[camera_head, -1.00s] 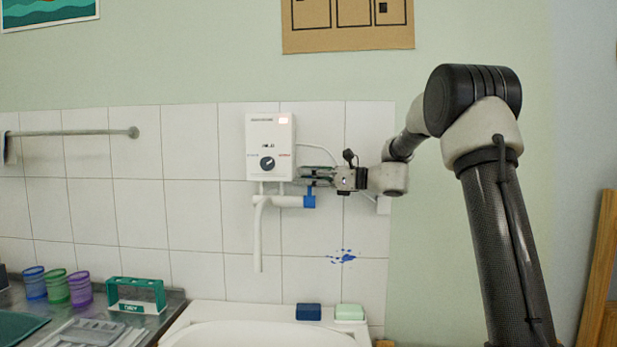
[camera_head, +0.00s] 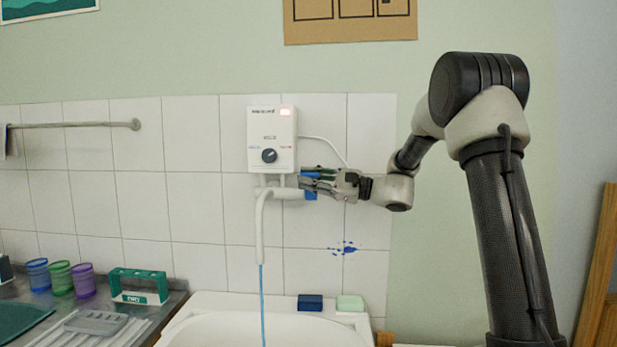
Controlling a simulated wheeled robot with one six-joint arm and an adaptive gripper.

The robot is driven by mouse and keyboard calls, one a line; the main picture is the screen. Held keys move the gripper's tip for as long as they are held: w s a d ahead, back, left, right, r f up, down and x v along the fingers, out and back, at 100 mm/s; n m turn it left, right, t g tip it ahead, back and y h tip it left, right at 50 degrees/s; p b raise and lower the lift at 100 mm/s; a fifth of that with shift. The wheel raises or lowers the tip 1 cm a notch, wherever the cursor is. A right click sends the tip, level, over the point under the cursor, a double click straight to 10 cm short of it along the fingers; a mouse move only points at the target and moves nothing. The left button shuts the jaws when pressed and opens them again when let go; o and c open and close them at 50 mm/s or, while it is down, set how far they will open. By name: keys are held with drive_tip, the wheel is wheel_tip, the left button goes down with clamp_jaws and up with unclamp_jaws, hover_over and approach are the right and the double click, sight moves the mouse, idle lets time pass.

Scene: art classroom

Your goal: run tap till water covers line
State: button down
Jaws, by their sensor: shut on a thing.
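A white water heater (camera_head: 271,139) with a dark dial hangs on the tiled wall, and a small red light shows at its top right. Below it a white pipe (camera_head: 260,225) bends down as the spout. A thin blue stream of water (camera_head: 262,300) runs from it into the white basin (camera_head: 215,303). A blue tap handle (camera_head: 309,192) sits at the right of the pipe. My gripper (camera_head: 308,182) is shut on the tap handle, covering part of it. The basin's inside is mostly below the picture; no line or water level shows.
A blue block (camera_head: 310,302) and a green soap (camera_head: 350,303) lie on the basin's back rim. A green rack (camera_head: 139,286), several coloured cups (camera_head: 61,278) and a grey tray (camera_head: 96,322) stand on the left counter. A rail (camera_head: 80,125) is on the wall.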

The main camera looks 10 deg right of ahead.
drive_tip(key=shift+s+d+f+n, duration=0.1)
drive_tip(key=shift+f+n, duration=0.1)
drive_tip(key=shift+n, duration=0.1)
drive_tip(key=c, duration=1.5)
unclamp_jaws()
drive_tip(key=shift+d, duration=0.1)
drive_tip(key=v, duration=1.2)
